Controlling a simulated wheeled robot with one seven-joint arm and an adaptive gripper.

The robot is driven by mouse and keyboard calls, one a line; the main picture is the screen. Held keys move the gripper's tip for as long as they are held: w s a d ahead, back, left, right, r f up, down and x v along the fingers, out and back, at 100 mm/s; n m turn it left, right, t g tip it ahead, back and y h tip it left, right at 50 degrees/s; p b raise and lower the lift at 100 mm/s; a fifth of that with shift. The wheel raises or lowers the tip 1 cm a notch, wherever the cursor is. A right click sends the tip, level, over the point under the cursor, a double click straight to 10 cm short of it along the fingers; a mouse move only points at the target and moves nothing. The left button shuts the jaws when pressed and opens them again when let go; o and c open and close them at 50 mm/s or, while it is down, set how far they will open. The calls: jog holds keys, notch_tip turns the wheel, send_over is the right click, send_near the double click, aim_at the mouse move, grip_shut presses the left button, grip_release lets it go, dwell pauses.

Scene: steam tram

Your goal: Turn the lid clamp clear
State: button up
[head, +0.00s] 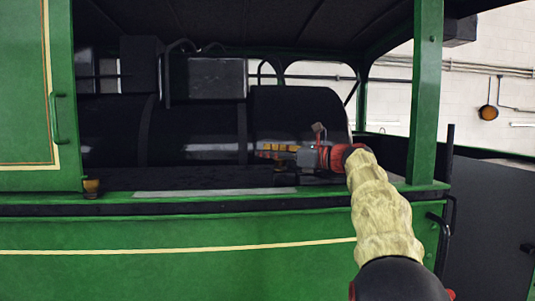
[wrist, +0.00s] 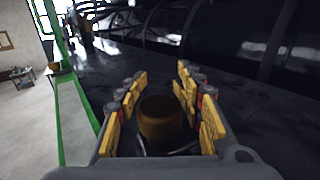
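My gripper (head: 268,151) reaches in over the green side wall of the tram, beside the black boiler. In the wrist view my gripper (wrist: 159,80) has its two yellow-padded fingers apart. A brown, round-topped knob (wrist: 160,118) stands between the fingers, with a narrow gap showing on each side. I cannot tell whether this knob belongs to the lid clamp. It is not distinguishable in the head view, where my gripper covers that spot. No lid or clamp can be made out clearly in either view.
The black boiler (head: 195,130) lies behind my gripper. The green side wall (head: 180,250) and a green post (head: 425,90) frame the opening my arm passes through. A small brown knob (head: 91,187) sits at the left on the sill. Dark pipes run along the boiler.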

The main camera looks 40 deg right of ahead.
jog(key=shift+o, duration=1)
jog(key=v, duration=1.2)
jog(key=shift+f, duration=0.1)
jog(key=shift+o, duration=0.4)
